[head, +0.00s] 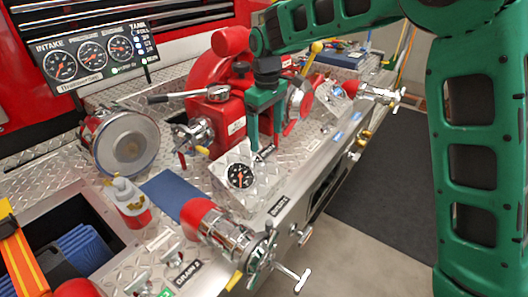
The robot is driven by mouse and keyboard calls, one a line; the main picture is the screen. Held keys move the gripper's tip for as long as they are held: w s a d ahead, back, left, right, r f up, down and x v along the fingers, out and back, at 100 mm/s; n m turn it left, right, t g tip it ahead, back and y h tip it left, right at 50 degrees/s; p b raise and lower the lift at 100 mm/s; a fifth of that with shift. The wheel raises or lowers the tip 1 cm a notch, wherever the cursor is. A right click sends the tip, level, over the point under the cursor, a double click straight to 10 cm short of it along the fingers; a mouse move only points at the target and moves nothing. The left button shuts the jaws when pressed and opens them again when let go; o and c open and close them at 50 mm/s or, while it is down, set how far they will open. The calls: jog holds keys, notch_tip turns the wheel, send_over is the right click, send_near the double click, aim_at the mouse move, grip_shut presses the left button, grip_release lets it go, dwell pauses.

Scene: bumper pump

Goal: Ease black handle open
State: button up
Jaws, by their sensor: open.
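My gripper (266,146) is green and points down in front of the red pump body, right of the middle of the head view. Its two fingers are apart, and it holds nothing that I can see. A lever with a black handle (158,98) sticks out to the left from the top of a red valve (222,118), left of my gripper and apart from it. A small dark and metal lever (265,153) shows by my fingertips; I cannot tell whether they touch it. Which of the two the task means is not clear from this view.
A gauge panel (95,58) stands at the upper left. A large capped intake (125,143), a small gauge (240,176) and a red-and-chrome outlet (220,228) crowd the diamond-plate deck. The floor mat (385,180) is clear.

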aim_at(267, 149)
notch_tip(267, 149, down, 7)
jog(key=shift+f, duration=0.1)
dwell(0.4)
